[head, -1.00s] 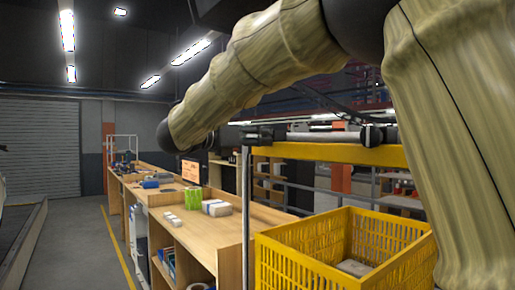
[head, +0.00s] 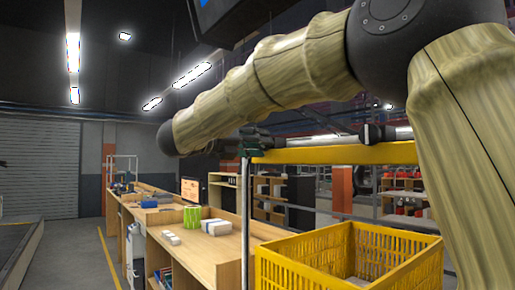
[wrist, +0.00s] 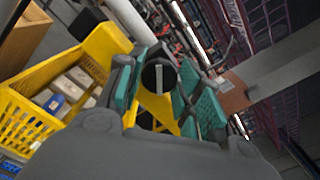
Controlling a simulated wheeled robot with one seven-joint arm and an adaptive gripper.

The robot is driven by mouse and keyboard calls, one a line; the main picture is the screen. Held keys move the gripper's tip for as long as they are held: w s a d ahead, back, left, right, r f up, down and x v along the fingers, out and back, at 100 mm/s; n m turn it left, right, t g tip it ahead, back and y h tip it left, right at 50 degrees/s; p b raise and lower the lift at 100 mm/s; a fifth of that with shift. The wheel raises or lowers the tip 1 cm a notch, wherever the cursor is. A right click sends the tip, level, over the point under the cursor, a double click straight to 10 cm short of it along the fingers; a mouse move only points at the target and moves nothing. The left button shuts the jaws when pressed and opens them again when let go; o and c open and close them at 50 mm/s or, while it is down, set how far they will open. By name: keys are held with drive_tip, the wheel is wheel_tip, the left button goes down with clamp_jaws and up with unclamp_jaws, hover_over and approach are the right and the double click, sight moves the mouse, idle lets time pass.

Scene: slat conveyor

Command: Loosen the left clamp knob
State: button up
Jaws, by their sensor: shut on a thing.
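The left clamp knob (wrist: 158,76) is a round dark knob with a pale bar across its face, in the middle of the wrist view. My gripper (wrist: 160,92) has teal finger pads on both sides of it and is shut on it. In the head view my gripper (head: 252,143) shows small and dark teal at the left end of the yellow beam (head: 335,154); I cannot make out the knob there. A dark clamp (head: 375,134) sits on the grey bar near the beam's right end.
A yellow slatted crate (head: 345,262) stands below the beam; the wrist view shows boxes in it. A thin metal post (head: 245,225) rises at the beam's left end. A wooden bench (head: 205,245) with small boxes runs along the left. Open floor lies farther left.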

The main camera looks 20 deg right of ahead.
drive_tip(key=shift+n+p, duration=0.45)
drive_tip(key=shift+n, duration=3.05)
drive_tip(key=shift+f, duration=0.1)
drive_tip(key=o, duration=1)
drive_tip(key=v, duration=1.2)
